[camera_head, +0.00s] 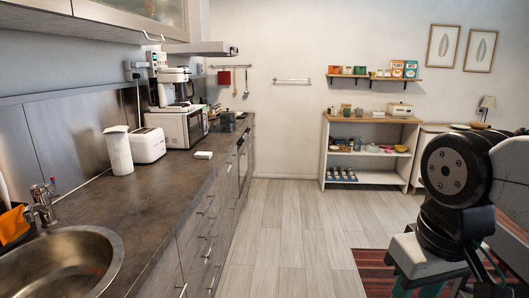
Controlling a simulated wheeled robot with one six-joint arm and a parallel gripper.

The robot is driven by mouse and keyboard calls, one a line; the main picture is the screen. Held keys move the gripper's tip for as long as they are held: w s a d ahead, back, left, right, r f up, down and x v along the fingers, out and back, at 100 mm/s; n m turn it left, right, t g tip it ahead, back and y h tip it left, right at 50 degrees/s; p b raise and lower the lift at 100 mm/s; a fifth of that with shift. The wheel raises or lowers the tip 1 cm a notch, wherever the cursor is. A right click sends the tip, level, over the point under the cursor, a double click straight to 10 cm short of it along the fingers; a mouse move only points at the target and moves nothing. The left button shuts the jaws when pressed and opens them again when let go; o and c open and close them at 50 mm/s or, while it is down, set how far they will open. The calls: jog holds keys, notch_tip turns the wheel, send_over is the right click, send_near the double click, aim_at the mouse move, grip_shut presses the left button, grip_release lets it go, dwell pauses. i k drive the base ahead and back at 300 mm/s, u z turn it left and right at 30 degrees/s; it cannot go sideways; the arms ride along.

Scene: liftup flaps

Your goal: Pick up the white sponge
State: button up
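A small white block (204,155), which looks like the white sponge, lies flat on the dark countertop (150,192). It is to the right of the white toaster (148,145), near the counter's front edge. Part of my arm shows at the right side of the view, well apart from the counter. My gripper is not in view, so its state does not show.
A white pitcher (119,150) stands left of the toaster. A microwave (182,127) with a coffee maker on top is behind. A sink (62,268) with a faucet (42,203) is at the near left. The floor (285,230) beside the counter is clear.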

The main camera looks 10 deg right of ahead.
aim_at(199, 154)
jog(key=z, duration=0.15)
jog(key=i, duration=3.9)
jog(key=u, duration=1.55)
